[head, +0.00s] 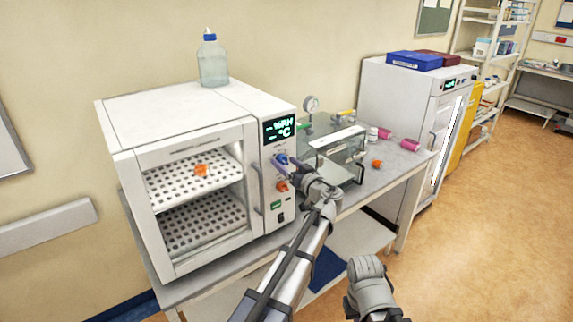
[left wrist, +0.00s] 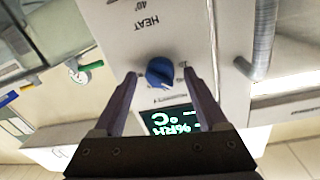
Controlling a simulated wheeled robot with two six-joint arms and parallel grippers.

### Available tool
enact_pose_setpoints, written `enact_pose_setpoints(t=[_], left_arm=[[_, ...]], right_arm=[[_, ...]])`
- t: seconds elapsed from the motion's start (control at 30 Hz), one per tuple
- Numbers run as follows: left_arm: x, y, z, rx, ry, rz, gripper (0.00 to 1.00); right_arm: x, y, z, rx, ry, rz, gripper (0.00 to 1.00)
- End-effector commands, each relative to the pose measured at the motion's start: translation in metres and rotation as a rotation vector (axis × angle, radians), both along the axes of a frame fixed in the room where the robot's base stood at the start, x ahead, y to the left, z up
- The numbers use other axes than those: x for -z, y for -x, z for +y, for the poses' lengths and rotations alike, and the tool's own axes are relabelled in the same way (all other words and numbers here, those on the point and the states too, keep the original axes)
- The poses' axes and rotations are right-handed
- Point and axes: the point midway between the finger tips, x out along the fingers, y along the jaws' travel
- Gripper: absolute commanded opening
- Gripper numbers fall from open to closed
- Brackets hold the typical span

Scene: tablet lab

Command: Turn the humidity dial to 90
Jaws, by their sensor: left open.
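The blue humidity dial (left wrist: 160,72) is on the white front panel of the cabinet (head: 180,100). In the left wrist view it sits between the two fingertips of my left gripper (left wrist: 160,76), which is open with a gap on each side of the dial. In the head view the gripper (head: 283,164) is up at the panel, just below the display (head: 280,128), and partly covers the dial. The display shows "%RH" and "°C" with dashes; it appears upside down in the left wrist view (left wrist: 172,120).
An orange knob (head: 282,186) sits below the blue dial, close to my left gripper. A vertical door handle (head: 258,188) is left of the panel. A glass box (head: 335,150), a gauge (head: 311,104) and pink items (head: 409,145) stand on the bench right of the cabinet.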

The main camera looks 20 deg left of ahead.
Motion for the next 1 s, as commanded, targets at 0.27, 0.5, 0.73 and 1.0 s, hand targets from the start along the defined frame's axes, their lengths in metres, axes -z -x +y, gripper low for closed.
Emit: enact_pose_setpoints(t=[0.27, 0.5, 0.73, 1.0], left_arm=[[0.0000, 0.0001, -0.0001, 0.000, 0.000, 0.000, 0.67], [0.0000, 0.0003, -0.0002, 0.000, 0.000, 0.000, 0.40], [0.0000, 0.0003, -0.0002, 0.000, 0.000, 0.000, 0.14], [0.0001, 0.0004, -0.0002, 0.000, -0.001, 0.001, 0.00]], right_arm=[[0.0000, 0.0000, 0.0000, 0.000, 0.000, 0.000, 0.00], [0.0000, 0.0000, 0.0000, 0.000, 0.000, 0.000, 0.00], [0.0000, 0.0000, 0.0000, 0.000, 0.000, 0.000, 0.00], [0.0000, 0.0000, 0.0000, 0.000, 0.000, 0.000, 0.00]])
